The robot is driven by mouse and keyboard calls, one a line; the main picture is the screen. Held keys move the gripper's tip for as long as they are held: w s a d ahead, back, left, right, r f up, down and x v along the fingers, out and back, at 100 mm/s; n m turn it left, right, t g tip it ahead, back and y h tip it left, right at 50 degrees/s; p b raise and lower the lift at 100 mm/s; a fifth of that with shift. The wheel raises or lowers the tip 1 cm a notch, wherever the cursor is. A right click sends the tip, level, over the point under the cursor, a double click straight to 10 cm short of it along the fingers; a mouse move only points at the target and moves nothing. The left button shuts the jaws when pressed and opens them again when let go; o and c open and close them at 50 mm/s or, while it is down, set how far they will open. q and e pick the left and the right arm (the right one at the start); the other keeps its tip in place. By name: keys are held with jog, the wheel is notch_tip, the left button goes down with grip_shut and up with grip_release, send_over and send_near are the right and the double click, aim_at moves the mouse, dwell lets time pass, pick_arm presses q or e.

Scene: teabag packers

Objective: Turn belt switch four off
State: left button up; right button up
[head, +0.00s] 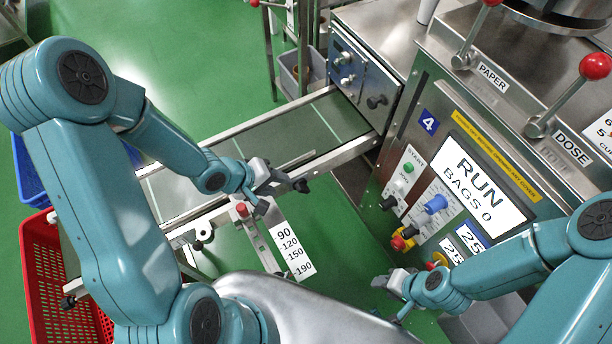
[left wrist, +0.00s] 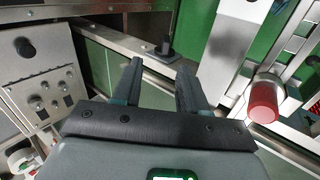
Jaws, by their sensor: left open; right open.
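The conveyor belt (head: 243,145) runs from the lower left up to the machine marked with a blue 4 (head: 428,122). My left gripper (head: 285,182) is open over the belt's near rail. In the left wrist view, my left gripper (left wrist: 158,85) shows its two fingers apart with nothing between them. A small black knob, possibly the belt switch (left wrist: 165,47), stands on the metal rail just beyond the fingertips, apart from them. No label shows on it, and its on or off position cannot be told. My right gripper (head: 388,282) is open and empty below the machine's front panel.
The panel holds a green start button (head: 407,168), a blue knob (head: 436,203) and a display (head: 480,185) reading RUN, BAGS 0. A red knob (head: 242,209) on a scaled slide stands beside my left gripper. A red crate (head: 40,262) is at lower left.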

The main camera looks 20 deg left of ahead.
pick_arm(q)
jog(key=a, duration=0.1)
jog(key=b, duration=0.3)
send_near(298, 189)
jog(key=f, duration=0.1)
jog(key=shift+n, duration=0.3)
jog(key=b+x, duration=0.1)
jog(key=x, duration=0.9)
jog(key=shift+w+d, duration=0.25)
jog(key=shift+d, duration=0.05)
pick_arm(e)
notch_tip(298, 189, down, 4)
jog(key=shift+s+r, duration=0.15)
jog(key=shift+r, duration=0.1)
